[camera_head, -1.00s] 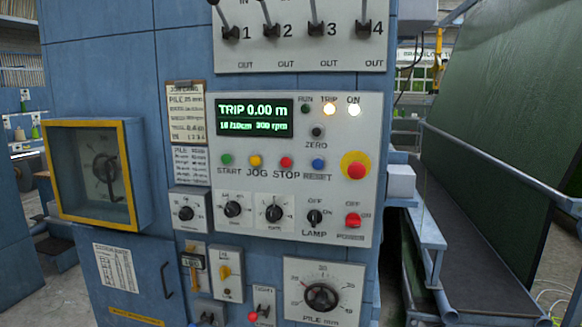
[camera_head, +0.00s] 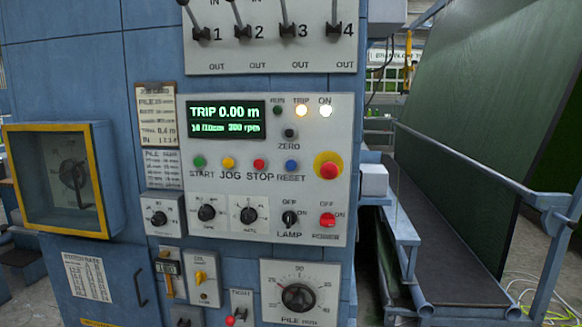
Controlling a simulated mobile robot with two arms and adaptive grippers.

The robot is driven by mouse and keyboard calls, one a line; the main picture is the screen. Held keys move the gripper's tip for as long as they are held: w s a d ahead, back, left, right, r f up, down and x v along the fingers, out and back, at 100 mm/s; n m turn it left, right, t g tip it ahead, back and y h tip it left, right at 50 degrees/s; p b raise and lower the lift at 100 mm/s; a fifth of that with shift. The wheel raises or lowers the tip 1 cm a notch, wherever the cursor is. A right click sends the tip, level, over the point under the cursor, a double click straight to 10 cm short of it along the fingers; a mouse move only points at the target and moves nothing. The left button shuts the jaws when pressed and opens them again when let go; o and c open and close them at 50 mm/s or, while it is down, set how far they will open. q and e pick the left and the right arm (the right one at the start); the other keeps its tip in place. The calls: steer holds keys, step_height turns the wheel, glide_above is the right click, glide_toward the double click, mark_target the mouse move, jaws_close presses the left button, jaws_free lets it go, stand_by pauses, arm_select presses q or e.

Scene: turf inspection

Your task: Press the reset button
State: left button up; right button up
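The reset button (camera_head: 291,165) is a small round blue button on the light grey control panel (camera_head: 330,105), above the label RESET. The red STOP button (camera_head: 259,165) is to its left and a red emergency button on a yellow disc (camera_head: 328,168) is to its right. The green display (camera_head: 226,119) reads TRIP 0.00 m. The TRIP lamp (camera_head: 301,110) and the ON lamp (camera_head: 326,110) are lit; the RUN lamp (camera_head: 277,111) is dark. Neither gripper shows in the head view.
Four-way levers (camera_head: 238,32) stand above the panel. A yellow-framed box (camera_head: 60,180) juts out at the left. Rotary knobs and a pile dial (camera_head: 298,297) are below. At the right are a blue rail (camera_head: 480,165) and a sloping green turf sheet (camera_head: 480,120).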

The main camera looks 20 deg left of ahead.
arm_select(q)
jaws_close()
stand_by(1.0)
